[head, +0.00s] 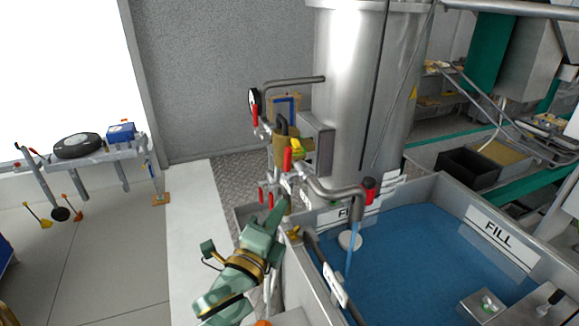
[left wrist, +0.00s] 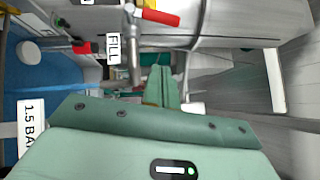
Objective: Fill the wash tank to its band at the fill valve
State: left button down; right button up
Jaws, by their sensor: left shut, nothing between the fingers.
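The wash tank (head: 450,192) holds blue water (head: 415,260). A blue stream (head: 352,250) falls from the bent grey spout (head: 335,190) beside a white float disc (head: 350,241). Red-handled valves line the pipework, one with an upright red lever (head: 287,160). In the left wrist view a red lever (left wrist: 158,17) and a FILL tag (left wrist: 113,48) lie just ahead of the fingers. My left gripper (head: 279,208) is shut and empty, below the pipework. My right gripper is out of view.
A tall steel cylinder (head: 360,90) stands behind the tank. A dark pipe (head: 322,262) with a white tag runs along the tank's near left edge. A pressure gauge (head: 254,99) sits above the valves.

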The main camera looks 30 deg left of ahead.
pick_arm(q)
jog(key=p, duration=0.2)
send_near(287, 171)
jog(key=w+d+r, duration=0.3)
jog(key=w+d, duration=0.1)
jog(key=shift+w+a+r+p, duration=0.2)
jog(key=shift+w+a+r, duration=0.15)
jog(key=shift+w+a, duration=0.2)
jog(key=shift+w+a+r+p, duration=0.15)
jog(key=shift+w+a+r, duration=0.15)
jog(key=shift+w+a, duration=0.35)
jog(key=shift+a, duration=0.05)
